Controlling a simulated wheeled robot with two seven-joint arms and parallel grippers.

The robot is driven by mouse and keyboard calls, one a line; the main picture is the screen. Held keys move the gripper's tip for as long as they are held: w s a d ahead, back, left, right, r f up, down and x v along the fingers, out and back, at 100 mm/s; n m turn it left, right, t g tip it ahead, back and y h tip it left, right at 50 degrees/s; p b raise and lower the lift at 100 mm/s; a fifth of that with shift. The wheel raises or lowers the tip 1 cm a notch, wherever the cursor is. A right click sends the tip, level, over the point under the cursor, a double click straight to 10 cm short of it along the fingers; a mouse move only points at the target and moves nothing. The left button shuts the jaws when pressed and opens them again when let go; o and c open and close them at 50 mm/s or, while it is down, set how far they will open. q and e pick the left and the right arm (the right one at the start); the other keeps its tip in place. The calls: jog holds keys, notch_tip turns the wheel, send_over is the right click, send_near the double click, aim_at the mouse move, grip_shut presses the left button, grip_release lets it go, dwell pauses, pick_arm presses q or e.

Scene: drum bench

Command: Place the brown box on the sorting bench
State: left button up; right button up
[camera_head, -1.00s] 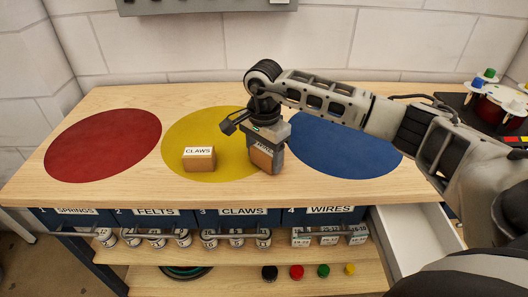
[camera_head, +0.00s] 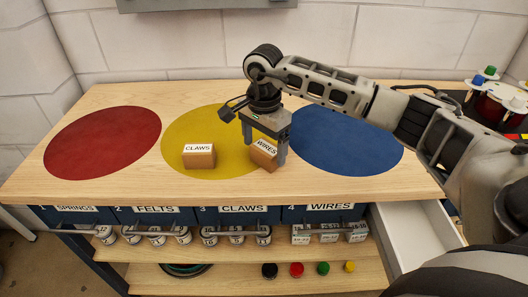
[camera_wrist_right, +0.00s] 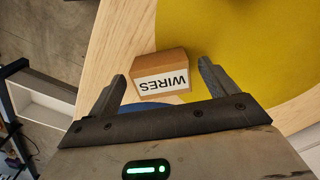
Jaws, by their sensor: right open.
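A brown box labelled WIRES (camera_head: 264,158) sits on the wooden sorting bench (camera_head: 330,185), at the right edge of the yellow circle and close to the blue one. It also shows in the right wrist view (camera_wrist_right: 161,72), with its label facing up toward the camera. My right gripper (camera_head: 264,143) is open just above and around it, one finger on each side, with gaps visible in the wrist view. A second brown box, labelled CLAWS (camera_head: 198,157), stands on the yellow circle to the left. My left gripper is not in view.
The red circle (camera_head: 103,142) and blue circle (camera_head: 345,145) are bare. Labelled drawers line the bench front; a white drawer (camera_head: 415,230) stands open at the right. Jars and coloured caps sit on shelves below. A red drum with coloured knobs (camera_head: 495,105) is at the far right.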

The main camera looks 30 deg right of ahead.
aim_at(263, 149)
notch_tip(263, 149, up, 10)
jog(key=f, duration=0.1)
jog(key=s+a+f+g+y, duration=0.1)
jog(key=s+a+f+y, duration=0.15)
jog(key=a, duration=0.45)
jog(key=s+a+f+m+y, duration=0.1)
jog(key=s+a+f+y, duration=0.15)
jog(key=a, duration=0.35)
jog(key=s+a+f+g+y, duration=0.1)
jog(key=a+y, duration=0.3)
jog(key=a, duration=0.3)
jog(key=s+a+r+m+t+y, duration=0.4)
jog(key=a+r+m+y, duration=0.4)
jog(key=m+y, duration=0.45)
jog(key=w+d+f+m+t+h, duration=0.2)
jog(key=d+f+m+t+h, duration=0.35)
jog(key=m, duration=0.85)
jog(key=w+d+f+m+t+h, duration=0.1)
jog(key=d+f+m+t+h, duration=0.2)
jog(key=f+m+t+h, duration=0.9)
jog(key=s+d+f+m+g, duration=0.5)
jog(key=s+f+m+g, duration=0.4)
jog(key=m, duration=0.5)
notch_tip(263, 149, down, 2)
jog(key=s, duration=0.2)
jog(key=shift+s+f+m+h+b, duration=0.25)
jog(key=shift+s+m+h+b, duration=0.05)
jog(key=shift+m+h+b, duration=0.1)
jog(key=shift+c, duration=0.4)
